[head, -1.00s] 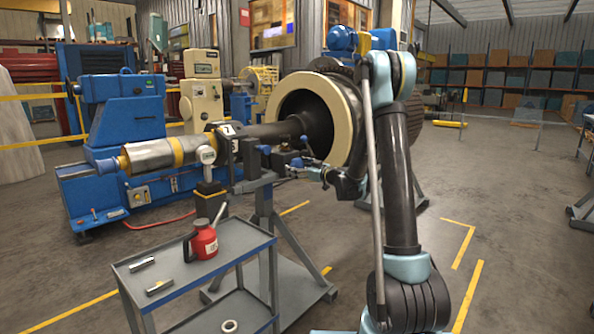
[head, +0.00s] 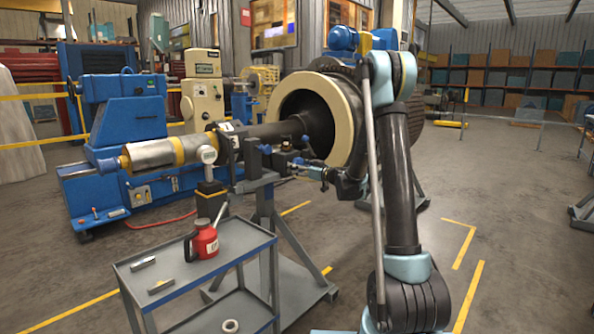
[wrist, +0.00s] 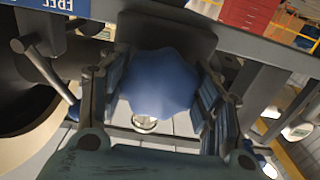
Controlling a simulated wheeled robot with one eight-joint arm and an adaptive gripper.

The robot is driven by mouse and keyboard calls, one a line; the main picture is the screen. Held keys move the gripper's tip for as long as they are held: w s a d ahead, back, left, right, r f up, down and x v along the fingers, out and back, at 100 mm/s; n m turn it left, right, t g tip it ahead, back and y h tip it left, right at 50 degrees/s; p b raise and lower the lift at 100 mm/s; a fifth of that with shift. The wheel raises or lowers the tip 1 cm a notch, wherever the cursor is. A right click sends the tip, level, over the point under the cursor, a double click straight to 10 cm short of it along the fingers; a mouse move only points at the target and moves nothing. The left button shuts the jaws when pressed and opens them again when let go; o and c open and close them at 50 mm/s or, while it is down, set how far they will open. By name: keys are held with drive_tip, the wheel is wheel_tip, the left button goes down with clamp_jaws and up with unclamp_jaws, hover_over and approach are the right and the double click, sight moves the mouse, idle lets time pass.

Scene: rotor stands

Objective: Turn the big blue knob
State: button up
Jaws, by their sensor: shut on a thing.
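The big blue knob (wrist: 160,84) has a lobed, scalloped rim and fills the middle of the wrist view. My gripper (wrist: 165,100) is around it, with one finger on each side, shut on the knob. In the head view my gripper (head: 308,170) is at the grey stand (head: 262,200) in front of the large rotor housing. There the knob is too small and covered to make out clearly.
A dark shaft and cream-rimmed housing (head: 287,93) stand just behind my gripper. A grey cart (head: 235,262) with a red can (head: 205,240) stands at the front left. A blue machine (head: 125,120) is at the left. Open floor lies to the right.

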drive_tip(key=m, duration=0.6)
drive_tip(key=shift+d+m, duration=0.25)
drive_tip(key=shift+m, duration=0.05)
idle(0.5)
drive_tip(key=o, duration=1.1)
drive_tip(key=shift+c, duration=0.2)
drive_tip(key=shift+a, duration=0.1)
drive_tip(key=shift+s, duration=0.1)
drive_tip(key=v, duration=1.2)
drive_tip(key=shift+f, duration=0.1)
